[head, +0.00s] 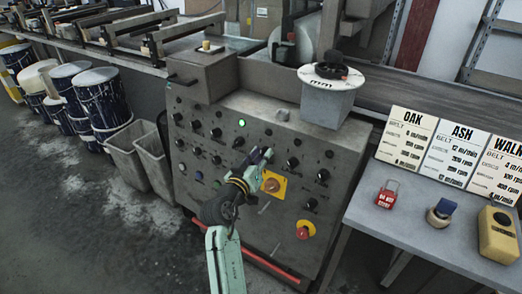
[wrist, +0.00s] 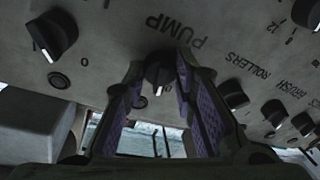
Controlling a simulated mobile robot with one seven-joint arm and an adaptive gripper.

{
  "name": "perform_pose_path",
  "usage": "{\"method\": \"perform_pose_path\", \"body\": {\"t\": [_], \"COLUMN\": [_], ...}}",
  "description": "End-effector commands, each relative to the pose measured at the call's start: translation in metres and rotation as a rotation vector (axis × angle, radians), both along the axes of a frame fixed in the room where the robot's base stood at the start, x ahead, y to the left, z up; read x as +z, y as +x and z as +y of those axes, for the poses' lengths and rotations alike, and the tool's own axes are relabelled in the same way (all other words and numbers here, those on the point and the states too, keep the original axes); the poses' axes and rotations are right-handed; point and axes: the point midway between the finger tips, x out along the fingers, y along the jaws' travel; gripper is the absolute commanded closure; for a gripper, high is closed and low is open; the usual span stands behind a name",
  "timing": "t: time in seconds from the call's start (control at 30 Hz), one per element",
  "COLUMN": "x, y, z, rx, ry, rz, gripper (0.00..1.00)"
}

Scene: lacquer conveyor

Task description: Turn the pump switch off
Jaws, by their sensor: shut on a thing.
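The pump switch (wrist: 157,73) is a black rotary knob with a white pointer mark, below the word PUMP in the wrist view. My gripper (wrist: 160,66) has its purple-padded fingers on both sides of this knob and is shut on it. In the wrist view the pointer is toward the bottom of the picture. The switch's scale marks are largely hidden by the fingers. In the head view my gripper (head: 262,156) is against the front of the grey control panel (head: 215,103), and hides the pump switch there.
A yellow plate with an orange rotary switch (head: 272,185) is just beside my gripper. A red emergency button (head: 304,230) is lower right. More black knobs surround it; the ROLLERS knob (wrist: 233,94) is close. A side table (head: 420,235) holds cards, a red padlock and other items.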

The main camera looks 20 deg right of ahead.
Motion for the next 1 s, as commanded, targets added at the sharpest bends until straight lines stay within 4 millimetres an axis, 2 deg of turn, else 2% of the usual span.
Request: {"method": "perform_pose_path", "body": {"t": [0.4,1.0], "x": [0.0023,0.0006], "y": [-0.0009,-0.0006], "z": [-0.0008,-0.0007], "rx": [0.045,0.058], "ry": [-0.154,-0.196], "rz": [0.202,0.252], "gripper": [1.0,1.0]}}
